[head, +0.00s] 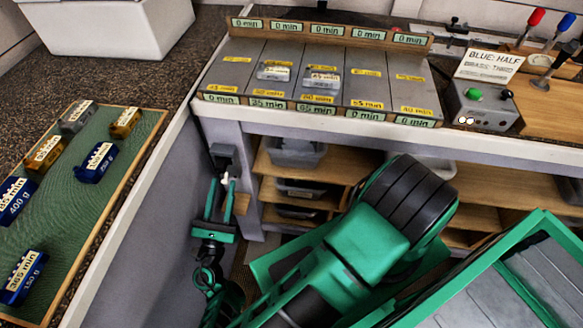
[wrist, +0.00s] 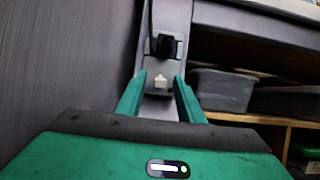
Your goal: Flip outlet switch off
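The outlet (wrist: 158,70) is a grey unit on the bench leg, in the upper middle of the wrist view. A small white switch (wrist: 160,82) sticks out of its lower part, and a black plug with a cord (wrist: 163,46) sits above it. In the head view the white switch (head: 226,178) shows below the dark plug (head: 223,155). My gripper (wrist: 160,80) is open, with one green finger on each side of the switch in the picture. In the head view my gripper (head: 222,187) points at the outlet. I cannot tell whether the fingers touch the switch or which way it is set.
The bench edge (head: 400,130) overhangs above the outlet. Wooden shelves with grey bins (head: 297,152) stand right of it, and a grey panel (wrist: 70,65) closes the left. A sorting tray (head: 370,75) and a control box (head: 482,108) stand on the bench.

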